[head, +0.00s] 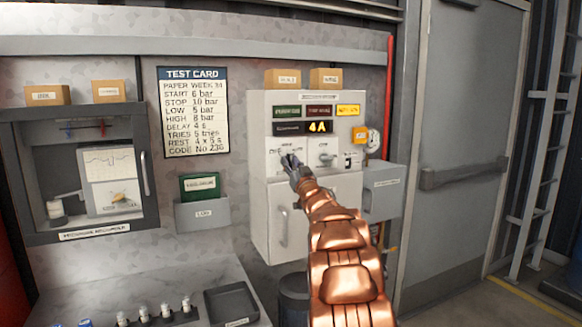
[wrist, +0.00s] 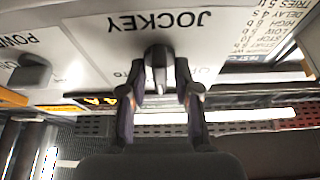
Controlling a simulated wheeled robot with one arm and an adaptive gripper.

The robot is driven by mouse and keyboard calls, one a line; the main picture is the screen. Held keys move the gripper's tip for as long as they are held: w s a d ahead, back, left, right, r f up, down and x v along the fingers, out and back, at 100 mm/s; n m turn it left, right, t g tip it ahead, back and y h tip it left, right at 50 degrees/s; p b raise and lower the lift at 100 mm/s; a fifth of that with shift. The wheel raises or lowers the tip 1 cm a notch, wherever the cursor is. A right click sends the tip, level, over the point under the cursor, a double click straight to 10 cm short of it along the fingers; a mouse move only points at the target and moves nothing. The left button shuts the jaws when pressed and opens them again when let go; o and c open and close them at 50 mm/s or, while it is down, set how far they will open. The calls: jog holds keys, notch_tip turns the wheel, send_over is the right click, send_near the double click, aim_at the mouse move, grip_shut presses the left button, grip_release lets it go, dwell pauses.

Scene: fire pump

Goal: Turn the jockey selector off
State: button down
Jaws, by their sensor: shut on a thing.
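The jockey selector is a dark knob (wrist: 157,58) on a pale panel, under the word JOCKEY, which appears upside down in the wrist view. My gripper (wrist: 157,82) has one finger on each side of the knob and is shut on it. In the head view my gripper (head: 291,161) is at the left selector on the front of the white controller cabinet (head: 262,128) and mostly hides the knob. Part of a position label shows beside a finger in the wrist view, the rest is covered. I cannot tell which position the knob points to.
A second selector (head: 325,157) sits to the right; it also shows in the wrist view (wrist: 32,72), labelled POWER. The display (head: 318,127) above reads 4A. A grey box (head: 384,190) juts out at the cabinet's right. A bin (head: 293,291) stands below.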

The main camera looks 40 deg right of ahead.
jog(key=n+y, duration=0.1)
jog(key=n, duration=0.1)
jog(key=shift+d+f+n+t, duration=0.1)
jog(key=shift+n+t, duration=0.2)
jog(key=shift+n, duration=0.1)
jog(key=n+y, duration=0.1)
jog(key=n, duration=0.1)
jog(key=n+y, duration=0.1)
jog(key=n, duration=0.1)
jog(key=shift+r+y+p, duration=0.2)
jog(key=shift+y+p, duration=0.1)
jog(key=shift+y, duration=0.1)
jog(key=n+y+p, duration=0.1)
jog(key=n, duration=0.2)
jog(key=n+y, duration=0.2)
jog(key=n, duration=0.2)
jog(key=shift+p, duration=0.4)
jog(key=shift+n+g, duration=0.3)
jog(key=shift+g, duration=0.1)
jog(key=c, duration=1.2)
grip_release()
jog(key=shift+s+f, duration=0.1)
